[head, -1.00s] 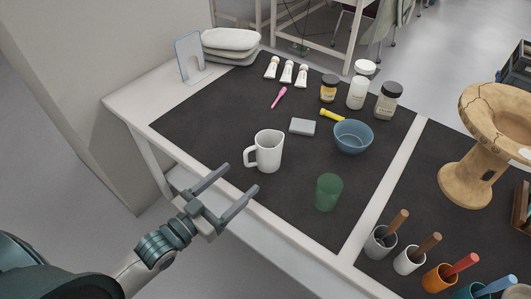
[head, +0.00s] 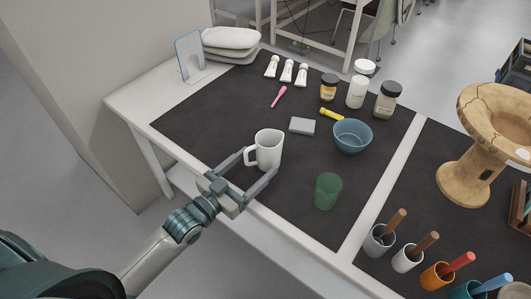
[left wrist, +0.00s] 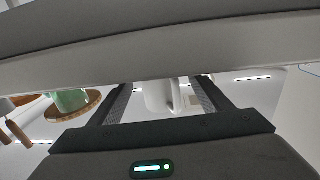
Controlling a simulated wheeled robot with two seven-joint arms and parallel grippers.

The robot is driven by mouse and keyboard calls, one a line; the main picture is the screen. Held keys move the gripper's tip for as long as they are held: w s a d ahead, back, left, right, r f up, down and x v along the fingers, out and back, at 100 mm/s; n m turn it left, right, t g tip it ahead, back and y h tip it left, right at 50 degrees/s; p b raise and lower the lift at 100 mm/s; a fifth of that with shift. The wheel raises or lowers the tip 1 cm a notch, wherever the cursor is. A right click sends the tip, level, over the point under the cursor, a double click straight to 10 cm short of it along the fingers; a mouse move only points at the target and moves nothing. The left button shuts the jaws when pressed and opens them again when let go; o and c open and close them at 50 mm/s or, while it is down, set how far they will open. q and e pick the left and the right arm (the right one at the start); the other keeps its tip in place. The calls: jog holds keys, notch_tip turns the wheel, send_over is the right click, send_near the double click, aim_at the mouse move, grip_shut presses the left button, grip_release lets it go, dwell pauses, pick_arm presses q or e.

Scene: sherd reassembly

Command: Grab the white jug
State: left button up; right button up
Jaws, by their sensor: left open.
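The white jug (head: 268,148) stands upright on the dark mat, its handle (head: 251,155) facing left. My left gripper (head: 260,162) is open at the jug's near side, with one finger by the handle and the other reaching to the right of its lower body. I cannot tell whether the fingers touch it. In the left wrist view the jug (left wrist: 158,97) shows between the two fingers (left wrist: 160,98), partly hidden by a grey band across the picture. My right gripper is not in view.
A green cup (head: 327,191) stands to the right of the gripper. A blue bowl (head: 352,137) and a grey block (head: 302,126) lie behind the jug. Several tool cups, one orange (head: 438,279), stand at the lower right. The mat (head: 195,122) is bare left of the jug.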

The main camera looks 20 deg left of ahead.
aim_at(260, 149)
pick_arm(q)
jog(key=x, duration=0.2)
jog(key=p+x, duration=0.1)
jog(key=x, duration=0.1)
jog(key=shift+d+r, duration=0.15)
jog(key=shift+r, duration=0.15)
jog(key=shift+w+d, duration=0.2)
jog(key=shift+w, duration=0.2)
jog(key=c, duration=1.3)
jog(key=shift+r, duration=0.25)
jog(key=shift+r, duration=1.85)
jog(key=shift+s+d+r, duration=0.1)
jog(key=shift+d+r, duration=1)
jog(key=shift+d, duration=0.8)
jog(key=shift+s+d+r, duration=0.1)
jog(key=shift+d+r, duration=1.05)
jog(key=shift+d, duration=0.75)
jog(key=shift+s+d+r, duration=0.1)
jog(key=shift+d+r, duration=1)
jog(key=shift+d, duration=0.85)
